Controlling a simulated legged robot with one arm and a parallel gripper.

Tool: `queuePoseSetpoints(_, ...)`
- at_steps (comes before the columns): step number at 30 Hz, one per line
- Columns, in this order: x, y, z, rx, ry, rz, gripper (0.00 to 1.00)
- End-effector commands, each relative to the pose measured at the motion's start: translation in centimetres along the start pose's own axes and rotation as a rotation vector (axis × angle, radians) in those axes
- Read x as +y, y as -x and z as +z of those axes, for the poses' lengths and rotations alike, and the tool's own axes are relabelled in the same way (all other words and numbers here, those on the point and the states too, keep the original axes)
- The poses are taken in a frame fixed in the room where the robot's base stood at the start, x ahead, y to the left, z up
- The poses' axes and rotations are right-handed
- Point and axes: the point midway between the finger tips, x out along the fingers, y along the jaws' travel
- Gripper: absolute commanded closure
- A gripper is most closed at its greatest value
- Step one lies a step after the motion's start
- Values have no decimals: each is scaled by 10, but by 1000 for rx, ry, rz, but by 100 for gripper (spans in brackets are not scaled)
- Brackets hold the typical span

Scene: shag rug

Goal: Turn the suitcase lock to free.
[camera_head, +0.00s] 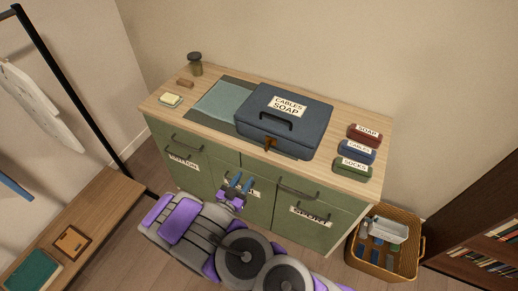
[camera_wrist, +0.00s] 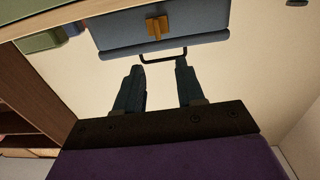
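The dark blue suitcase (camera_head: 303,113) lies closed on the dresser, with a label reading "CABLES SOAP" and a dark handle on its lid. Its small brown-orange lock (camera_head: 269,143) sits on the front side. In the wrist view the lock (camera_wrist: 157,27) is an orange knob near the top, on the suitcase (camera_wrist: 195,22). Its exact turn is hard to read. My gripper (camera_head: 238,184) is in front of the dresser, below and to the left of the lock. Its two fingers are apart, with nothing between them in the wrist view (camera_wrist: 157,82).
The green dresser (camera_head: 185,137) has a wooden top and protruding drawer handles. Soap, cables and socks pouches (camera_head: 357,151) lie right of the suitcase. A teal mat (camera_head: 220,100), soap dish (camera_head: 170,100) and dark jar (camera_head: 195,64) are left. A wicker basket (camera_head: 353,252) stands on the floor.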

Motion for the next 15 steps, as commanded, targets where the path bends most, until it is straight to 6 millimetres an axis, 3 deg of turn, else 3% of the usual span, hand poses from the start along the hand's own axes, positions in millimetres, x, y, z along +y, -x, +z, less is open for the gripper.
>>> queuePoseSetpoints(15, -10, -72, 5, 3, 9, 4, 62)
